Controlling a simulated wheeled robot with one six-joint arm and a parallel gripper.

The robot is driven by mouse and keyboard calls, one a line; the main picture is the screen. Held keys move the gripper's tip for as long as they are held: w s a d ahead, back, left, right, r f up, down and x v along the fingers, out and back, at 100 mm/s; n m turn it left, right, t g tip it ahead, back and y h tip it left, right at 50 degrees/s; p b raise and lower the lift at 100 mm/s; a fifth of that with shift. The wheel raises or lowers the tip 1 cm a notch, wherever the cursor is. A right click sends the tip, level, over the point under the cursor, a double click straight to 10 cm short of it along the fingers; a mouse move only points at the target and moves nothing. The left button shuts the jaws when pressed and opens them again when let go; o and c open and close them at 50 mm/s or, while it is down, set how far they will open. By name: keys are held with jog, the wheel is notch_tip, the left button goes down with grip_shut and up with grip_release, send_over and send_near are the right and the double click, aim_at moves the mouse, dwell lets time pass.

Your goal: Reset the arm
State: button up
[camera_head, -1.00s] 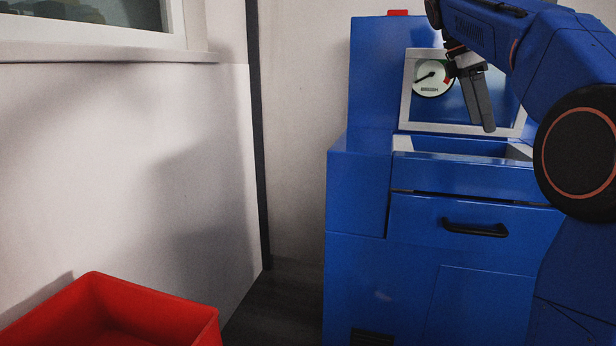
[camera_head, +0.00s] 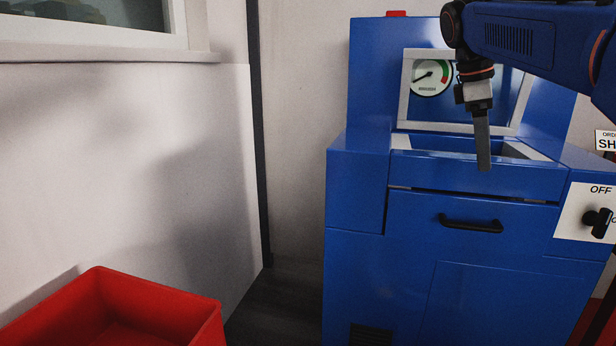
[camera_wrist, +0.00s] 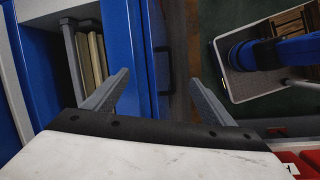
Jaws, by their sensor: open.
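My gripper (camera_head: 483,160) points down in front of the blue machine (camera_head: 365,185), over the front of its open top slot (camera_head: 460,146). In the head view its fingers overlap each other and look like one grey bar. In the wrist view the two grey fingers (camera_wrist: 160,95) stand wide apart with nothing between them, so it is open and empty. The wrist view also shows the slot with several pale upright pieces (camera_wrist: 97,60) inside, left of the fingers.
The machine has a gauge (camera_head: 431,77), a black drawer handle (camera_head: 470,224) and an OFF switch panel (camera_head: 590,212). A red bin (camera_head: 160,305) stands at the lower left. A pale wall (camera_head: 130,170) bounds the left side. Dark floor lies between bin and machine.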

jog(key=s+a+f+m+t+y, duration=0.1)
jog(key=s+a+f+m, duration=0.2)
jog(key=s+f, duration=0.5)
jog(key=s+a+f+m+t+y, duration=0.1)
jog(key=s+f+m, duration=0.4)
jog(key=f, duration=0.8)
jog(key=s+a+f+m+t+y, duration=0.1)
jog(key=s+a+f+m+t, duration=0.1)
jog(key=s+f, duration=0.9)
jog(key=a+m, duration=0.1)
jog(key=a, duration=0.1)
jog(key=shift+s+a+m+y, duration=0.3)
jog(key=shift+s+m, duration=0.05)
jog(key=shift+m, duration=0.05)
